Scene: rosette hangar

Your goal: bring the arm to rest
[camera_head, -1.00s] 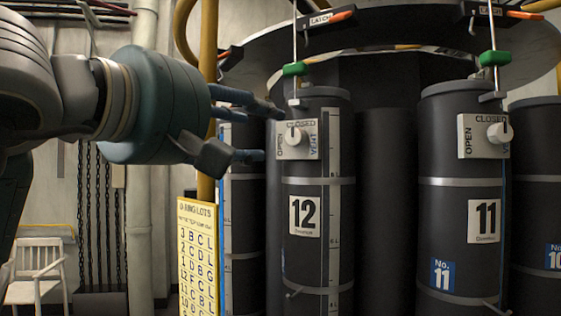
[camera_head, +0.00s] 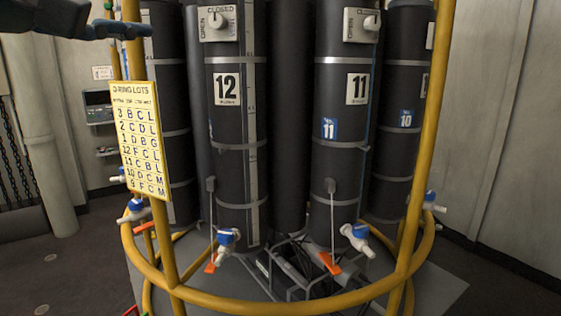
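Part of my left gripper (camera_head: 122,29) shows at the top left edge of the head view. A dark bluish finger points right, in front of a yellow post, and touches nothing that I can make out. The rest of the gripper is cut off by the frame, so its opening is hidden. My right gripper is out of view. Black bottle 12 (camera_head: 236,165) and black bottle 11 (camera_head: 342,160) stand upright in the rack, away from the gripper. Their white valve plates (camera_head: 219,24) (camera_head: 362,25) show at the top.
A yellow ring rail (camera_head: 290,304) with yellow posts (camera_head: 422,140) surrounds the bottles. A yellow O-ring lots sign (camera_head: 146,142) hangs at the left post. Blue and white taps (camera_head: 228,238) (camera_head: 357,238) and orange levers (camera_head: 330,263) sit low. Open floor (camera_head: 60,270) lies at left.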

